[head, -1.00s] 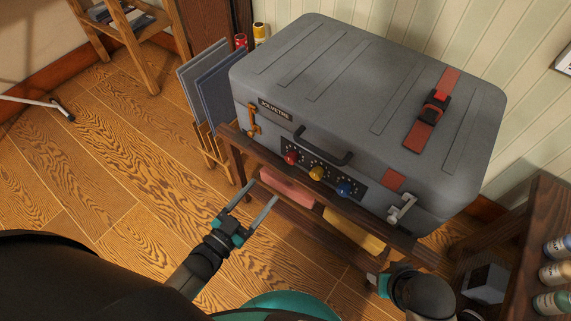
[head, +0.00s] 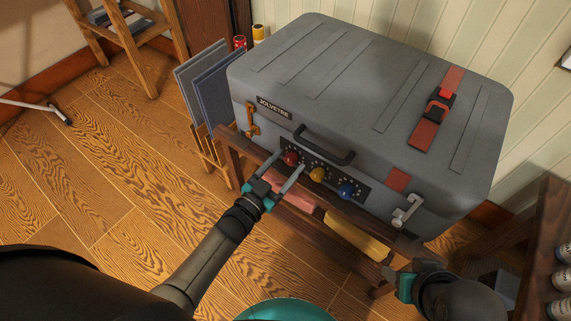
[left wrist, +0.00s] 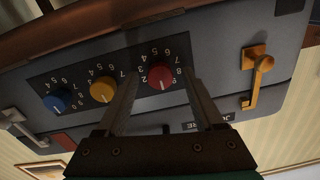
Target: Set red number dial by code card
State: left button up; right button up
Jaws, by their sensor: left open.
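The red dial (head: 291,158) is the leftmost of three dials on the dark panel on the front of the grey suitcase (head: 330,90). It shows in the left wrist view (left wrist: 160,76), upside down, with a white pointer mark and numbers around it; I cannot surely read its setting. My left gripper (head: 290,161) is open, its fingertips on either side of the red dial. In the left wrist view a gap shows between dial and fingers (left wrist: 160,84); contact is unclear. I cannot make out a code card.
A yellow dial (head: 317,174) and a blue dial (head: 346,190) sit right of the red one. A handle (head: 324,146) is above them. The suitcase rests on a wooden rack (head: 232,160) holding pink and yellow items. Open floor lies left.

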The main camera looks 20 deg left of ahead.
pick_arm(q)
grip_shut()
dwell(0.4)
dwell(0.4)
